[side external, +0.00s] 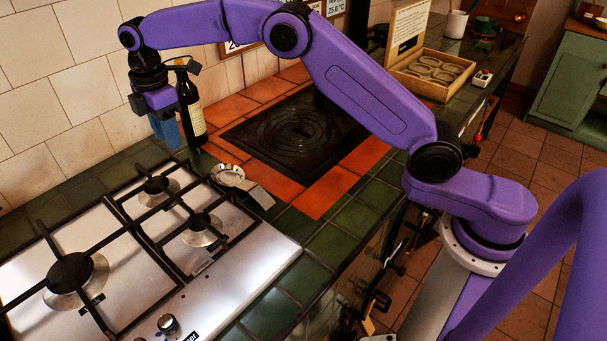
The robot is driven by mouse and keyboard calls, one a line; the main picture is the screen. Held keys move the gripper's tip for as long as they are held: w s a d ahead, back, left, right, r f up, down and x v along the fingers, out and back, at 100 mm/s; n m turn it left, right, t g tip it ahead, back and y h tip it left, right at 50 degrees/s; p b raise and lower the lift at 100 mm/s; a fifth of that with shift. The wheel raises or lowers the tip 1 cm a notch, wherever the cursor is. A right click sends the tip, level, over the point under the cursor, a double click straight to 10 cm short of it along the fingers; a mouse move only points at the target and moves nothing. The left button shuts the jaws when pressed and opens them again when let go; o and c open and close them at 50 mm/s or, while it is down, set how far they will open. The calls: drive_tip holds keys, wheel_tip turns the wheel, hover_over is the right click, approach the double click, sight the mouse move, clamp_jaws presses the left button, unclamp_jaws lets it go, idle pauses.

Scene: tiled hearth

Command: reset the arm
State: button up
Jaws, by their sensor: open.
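My gripper (166,128) is at the upper left, at the end of my purple arm. It points down above the back of the green-tiled counter, close to the tiled wall and in front of a dark bottle (191,108). The bottle has a pale label and stands upright. The gripper is open. The fingers look blue and small, and I see nothing held between them. I cannot tell whether they touch the bottle or are only in front of it.
A gas stove (140,255) with black grates fills the lower left. A metal ladle-like item (229,175) lies at its back right corner. A black hotplate (295,128) is set in orange tiles. A wooden box (432,70) stands open at the back. Green tiles (300,240) beside the stove are clear.

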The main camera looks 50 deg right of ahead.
drive_tip(key=s+d+r+m, duration=0.1)
drive_tip(key=s+d+r, duration=0.1)
drive_tip(key=s, duration=0.8)
drive_tip(key=s+d+r+m, duration=0.1)
drive_tip(key=s+d+r, duration=0.15)
drive_tip(key=s, duration=0.75)
drive_tip(key=s+d+f+m, duration=0.1)
drive_tip(key=s+d+f, duration=0.1)
drive_tip(key=s+d, duration=0.5)
drive_tip(key=s+d+f+m, duration=0.2)
drive_tip(key=s+d, duration=0.6)
drive_tip(key=s, duration=0.7)
drive_tip(key=shift+s+f, duration=0.3)
drive_tip(key=shift+s, duration=0.1)
